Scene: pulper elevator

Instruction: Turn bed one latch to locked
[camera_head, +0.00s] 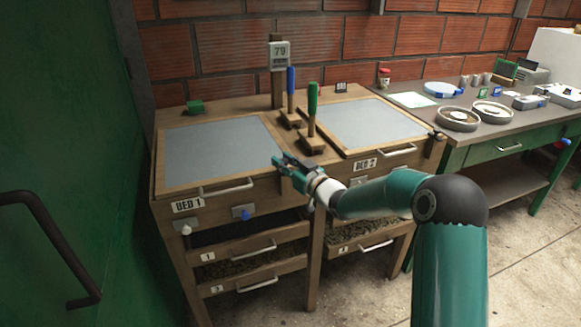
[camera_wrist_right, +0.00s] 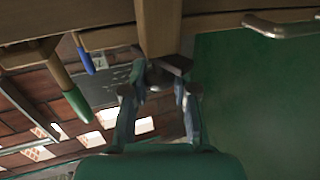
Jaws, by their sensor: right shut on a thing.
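The bed one frame (camera_head: 222,155), with a grey panel, is on the left of the bench, above the BED 1 label (camera_head: 187,204). My right gripper (camera_head: 284,164) is at the front right corner of bed one. In the right wrist view my fingers (camera_wrist_right: 160,88) are shut on a small dark piece, the bed one latch (camera_wrist_right: 163,75), at a wooden post. In the head view the gripper hides the latch, and I cannot tell which way it points. My left gripper is not in view.
A blue-handled lever (camera_head: 290,80) and a green-handled lever (camera_head: 312,100) stand between the beds. The bed two frame (camera_head: 378,122) is to the right. Drawers with bar handles (camera_head: 257,282) are below. A green door (camera_head: 60,130) stands at left.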

